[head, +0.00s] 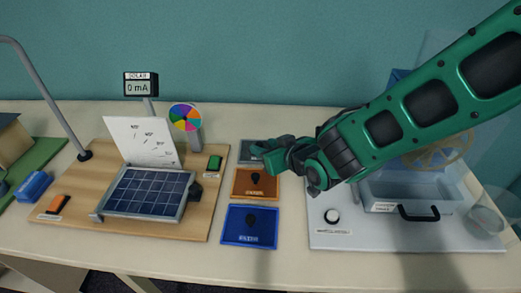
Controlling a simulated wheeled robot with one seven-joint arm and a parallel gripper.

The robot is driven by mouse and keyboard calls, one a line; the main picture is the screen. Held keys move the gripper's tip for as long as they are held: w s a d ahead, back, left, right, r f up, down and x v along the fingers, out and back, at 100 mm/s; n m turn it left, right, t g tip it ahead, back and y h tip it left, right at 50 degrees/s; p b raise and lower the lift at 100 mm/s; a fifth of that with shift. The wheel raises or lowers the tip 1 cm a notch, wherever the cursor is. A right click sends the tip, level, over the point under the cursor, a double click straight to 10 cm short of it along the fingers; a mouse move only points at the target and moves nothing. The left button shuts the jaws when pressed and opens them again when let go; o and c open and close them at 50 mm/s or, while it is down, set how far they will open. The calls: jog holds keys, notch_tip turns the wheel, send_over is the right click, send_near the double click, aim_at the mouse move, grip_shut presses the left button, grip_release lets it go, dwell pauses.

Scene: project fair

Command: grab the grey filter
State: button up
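The grey filter (246,157) lies flat on the table, at the back of a column of filters. My gripper (268,154) is over its right part and hides much of it. The fingers look close to the filter, but I cannot tell whether they touch it or how far apart they are. The orange filter (242,184) lies just in front of the grey one. The blue filter (236,238) lies at the front of the column.
A wooden board with a solar panel (148,192) and a meter (141,84) stands left of the filters. A white board with a clear drawer (408,188) and black handle (418,215) is on the right. Bare table (281,238) shows between the blue filter and the white board.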

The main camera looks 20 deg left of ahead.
aim_at(260, 144)
jog(key=shift+x, duration=2.6)
jog(key=shift+w, duration=0.15)
jog(key=shift+d, duration=0.1)
grip_shut()
